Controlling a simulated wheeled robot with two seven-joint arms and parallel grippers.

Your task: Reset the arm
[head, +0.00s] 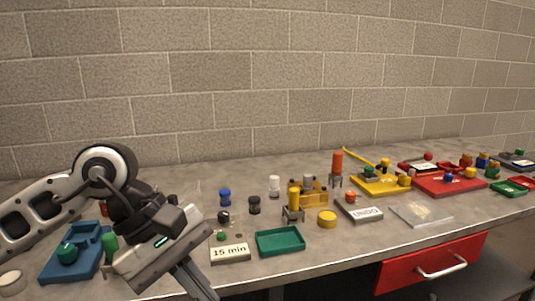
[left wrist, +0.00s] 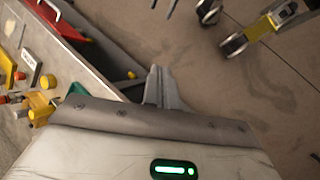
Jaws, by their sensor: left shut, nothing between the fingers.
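My left arm comes in from the left in the head view, over the left end of the workbench. My left gripper (head: 200,287) points down toward the bench's front edge. Its fingers are together and hold nothing. In the left wrist view the closed fingers (left wrist: 162,90) stand out past the bench edge, over the floor. The arm covers part of the blue tray (head: 88,238) and the bench around it. My right gripper does not show in either view.
A "15 min" block (head: 230,254) and a green tray (head: 280,242) lie just right of the gripper. Yellow and red fixtures, small knobs and a clear sheet (head: 421,213) spread rightward. A red drawer (head: 432,262) sits below the bench. A brick wall stands behind.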

